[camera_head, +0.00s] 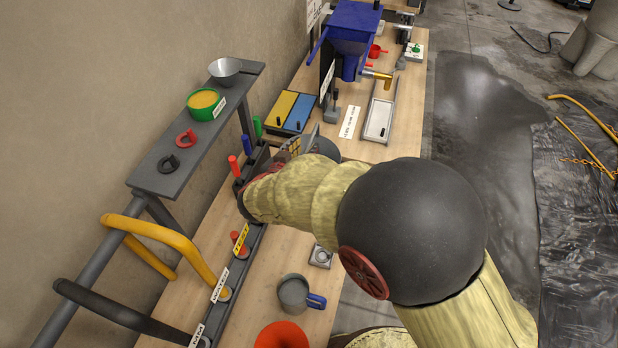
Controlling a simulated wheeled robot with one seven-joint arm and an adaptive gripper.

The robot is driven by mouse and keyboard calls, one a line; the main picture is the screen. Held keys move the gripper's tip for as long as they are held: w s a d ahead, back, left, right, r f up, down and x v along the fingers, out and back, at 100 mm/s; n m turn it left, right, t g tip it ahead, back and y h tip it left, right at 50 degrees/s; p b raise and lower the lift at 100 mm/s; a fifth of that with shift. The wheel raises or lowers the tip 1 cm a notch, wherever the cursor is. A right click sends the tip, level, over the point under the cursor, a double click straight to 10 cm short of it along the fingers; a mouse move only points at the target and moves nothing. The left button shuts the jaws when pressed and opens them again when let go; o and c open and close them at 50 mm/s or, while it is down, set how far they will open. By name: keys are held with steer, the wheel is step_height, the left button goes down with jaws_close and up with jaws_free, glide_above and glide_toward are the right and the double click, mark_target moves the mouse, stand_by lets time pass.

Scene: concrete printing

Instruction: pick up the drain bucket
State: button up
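No label I can read names a drain bucket, so I cannot tell for certain which vessel it is. A grey round vessel with a blue handle (294,293) stands upright on the wooden bench, near the bottom of the view. A small red cup (375,52) stands at the far end by the blue hopper. A green tub with yellow contents (205,109) sits on the raised shelf. My arm reaches over the bench from the lower right. My gripper (307,140) is near the bench's middle, mostly hidden by my arm, so its fingers are unclear.
The blue hopper (352,22) with a brass outlet stands at the back. Yellow and blue panels (290,110) and a white tray (379,119) lie before it. Hoses with labels (220,285) run along the left. An orange round object (282,336) is at the bottom.

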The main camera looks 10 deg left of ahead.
mark_target(309, 142)
steer(key=b+x, duration=0.1)
steer(key=x, duration=0.3)
steer(key=shift+f, duration=0.15)
steer(key=shift+c, duration=1.4)
steer(key=shift+s, duration=0.1)
jaws_close()
